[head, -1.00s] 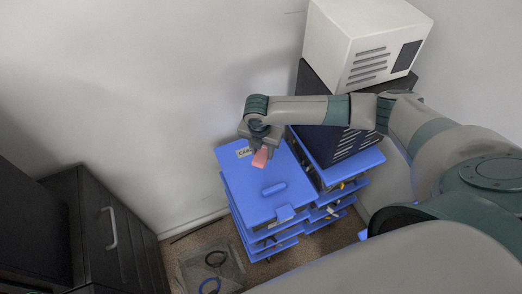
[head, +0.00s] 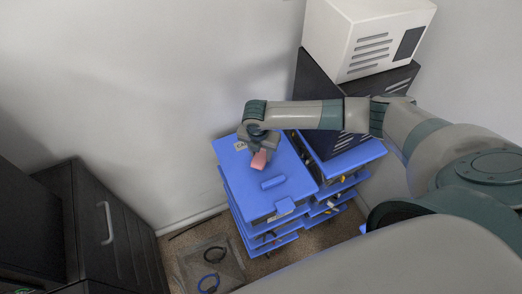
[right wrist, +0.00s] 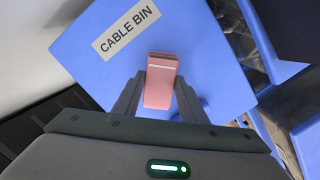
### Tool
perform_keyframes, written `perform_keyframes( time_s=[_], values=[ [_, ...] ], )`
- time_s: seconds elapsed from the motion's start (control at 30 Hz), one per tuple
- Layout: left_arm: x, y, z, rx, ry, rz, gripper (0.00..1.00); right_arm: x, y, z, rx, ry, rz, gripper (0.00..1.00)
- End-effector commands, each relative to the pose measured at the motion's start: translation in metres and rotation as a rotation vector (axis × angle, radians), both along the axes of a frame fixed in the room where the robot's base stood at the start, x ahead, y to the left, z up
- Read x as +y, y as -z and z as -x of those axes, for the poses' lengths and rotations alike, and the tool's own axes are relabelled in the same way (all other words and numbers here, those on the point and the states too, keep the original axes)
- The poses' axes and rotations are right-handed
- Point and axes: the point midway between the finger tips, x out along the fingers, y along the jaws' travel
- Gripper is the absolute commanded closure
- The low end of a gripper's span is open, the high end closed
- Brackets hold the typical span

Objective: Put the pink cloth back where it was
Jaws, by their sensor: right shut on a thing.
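The pink cloth (head: 260,160) shows as a small folded piece. In the right wrist view the cloth (right wrist: 160,82) is held between the two fingers of my right gripper (right wrist: 160,98), which is shut on it. In the head view my right gripper (head: 262,150) is over the back part of the blue lid of the left bin stack (head: 240,174). The lid carries a label reading "CABLE BIN" (right wrist: 118,37). I cannot tell whether the cloth touches the lid. My left gripper is not in view.
A second blue bin stack (head: 352,158) stands to the right, with a dark box and a white box (head: 368,40) behind. A dark drawer cabinet (head: 100,225) is at left. A clear tray with cables (head: 210,264) lies on the floor. The lid has a raised handle (head: 273,182).

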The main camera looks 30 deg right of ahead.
Motion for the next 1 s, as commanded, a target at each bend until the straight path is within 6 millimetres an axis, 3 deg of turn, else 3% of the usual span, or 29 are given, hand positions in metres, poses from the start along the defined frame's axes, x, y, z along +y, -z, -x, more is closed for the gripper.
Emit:
perform_keyframes(
  time_s=[0.27,1.0],
  values=[
    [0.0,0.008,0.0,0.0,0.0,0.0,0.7,0.0,0.015,0.0,0.001,0.0,0.001,0.94],
    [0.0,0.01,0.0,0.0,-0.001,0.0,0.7,0.0,0.019,0.0,0.0,0.0,0.0,0.94]
  ],
)
